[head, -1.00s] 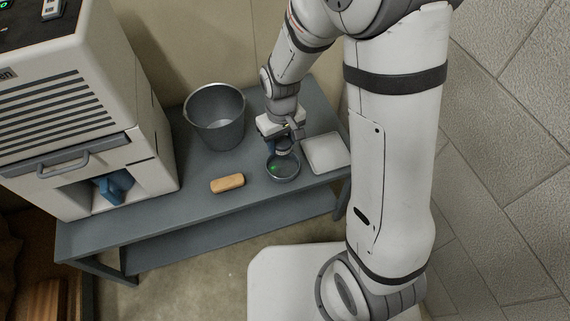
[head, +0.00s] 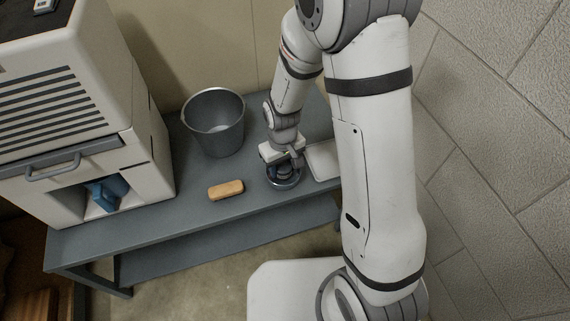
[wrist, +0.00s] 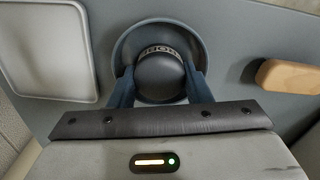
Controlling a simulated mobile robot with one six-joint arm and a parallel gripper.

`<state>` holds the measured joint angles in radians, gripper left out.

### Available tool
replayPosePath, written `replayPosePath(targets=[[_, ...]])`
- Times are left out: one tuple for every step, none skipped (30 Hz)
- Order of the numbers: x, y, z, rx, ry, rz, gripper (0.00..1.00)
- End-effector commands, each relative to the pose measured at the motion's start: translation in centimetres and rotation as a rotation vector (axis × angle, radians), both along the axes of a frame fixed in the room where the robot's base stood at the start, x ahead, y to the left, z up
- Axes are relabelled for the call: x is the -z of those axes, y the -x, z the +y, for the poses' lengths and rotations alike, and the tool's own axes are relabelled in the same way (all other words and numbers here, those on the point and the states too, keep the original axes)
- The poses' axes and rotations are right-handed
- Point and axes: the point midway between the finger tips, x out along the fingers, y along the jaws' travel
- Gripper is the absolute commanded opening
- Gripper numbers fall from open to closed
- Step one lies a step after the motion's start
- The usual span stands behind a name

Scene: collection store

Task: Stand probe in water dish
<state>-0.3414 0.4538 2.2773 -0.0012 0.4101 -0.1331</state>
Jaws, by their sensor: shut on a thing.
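The probe (wrist: 160,77) shows in the wrist view as a dark, round-topped body with a pale marked band. My gripper (wrist: 160,72) is shut on it, one blue finger on each side. The water dish (wrist: 202,49) is a round grey dish, and the probe lies within its rim as seen from above. In the head view my gripper (head: 284,168) is low over the dish (head: 285,186), hiding most of its inside. The probe looks about upright. I cannot tell whether its foot touches the dish floor, and no water can be made out.
A white square tray (head: 323,163) lies right of the dish on the grey table (head: 150,225). A tan block (head: 226,190) lies to its left. A metal bucket (head: 215,122) stands behind. A white cabinet (head: 150,172) with a blue object (head: 108,192) in its opening is at left.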

Motion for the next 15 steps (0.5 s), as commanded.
replayPosePath(targets=[[0.31, 0.00, -0.01, 0.000, 0.000, 0.000, 0.21], [0.40, 0.00, -0.01, 0.000, 0.000, 0.000, 0.21], [0.52, 0.00, -0.01, 0.000, 0.000, 0.000, 0.21], [0.38, 0.00, -0.01, 0.000, 0.000, 0.000, 0.47], [0.35, -0.01, -0.02, 0.000, 0.000, 0.000, 0.49], [0.34, -0.01, -0.02, 0.000, 0.000, 0.000, 0.52], [0.34, -0.01, -0.02, 0.000, 0.000, 0.000, 0.53], [0.34, -0.01, -0.02, 0.000, 0.000, 0.000, 0.53], [0.34, -0.01, -0.02, 0.001, 0.000, 0.000, 0.53], [0.34, -0.01, -0.02, 0.001, 0.000, 0.000, 0.53], [0.34, -0.01, -0.02, 0.001, 0.000, 0.000, 0.53], [0.33, 0.00, -0.02, 0.001, 0.000, 0.000, 0.53], [0.29, 0.00, -0.03, 0.001, 0.000, 0.000, 0.53], [0.19, -0.01, -0.03, 0.001, 0.000, 0.000, 0.53], [-0.03, -0.01, -0.03, 0.001, 0.000, 0.000, 0.53]])
